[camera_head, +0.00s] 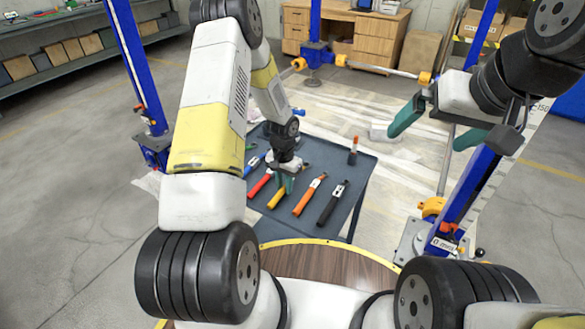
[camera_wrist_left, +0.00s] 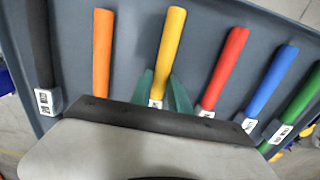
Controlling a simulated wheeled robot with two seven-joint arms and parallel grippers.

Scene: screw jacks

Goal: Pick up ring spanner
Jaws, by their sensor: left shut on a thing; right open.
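A row of tools with coloured handles lies on the dark grey table (camera_head: 338,167). My left gripper (camera_head: 287,184) points down at the yellow-handled tool (camera_head: 278,199) and is shut on it. In the left wrist view, the green fingertips (camera_wrist_left: 159,95) sit on both sides of the yellow handle (camera_wrist_left: 170,42), near its label; the tool's far end is hidden by the gripper body. I cannot tell from the frames which tool is the ring spanner. My right gripper (camera_head: 437,127) is open and empty, raised at the right, away from the table.
Beside the yellow tool lie a red tool (camera_head: 260,183) and an orange tool (camera_head: 310,194), close by. A black tool (camera_head: 332,203) and a blue tool (camera_head: 253,164) lie further out. An orange-topped dark object (camera_head: 353,151) stands at the table's right. Blue posts rise around the table.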

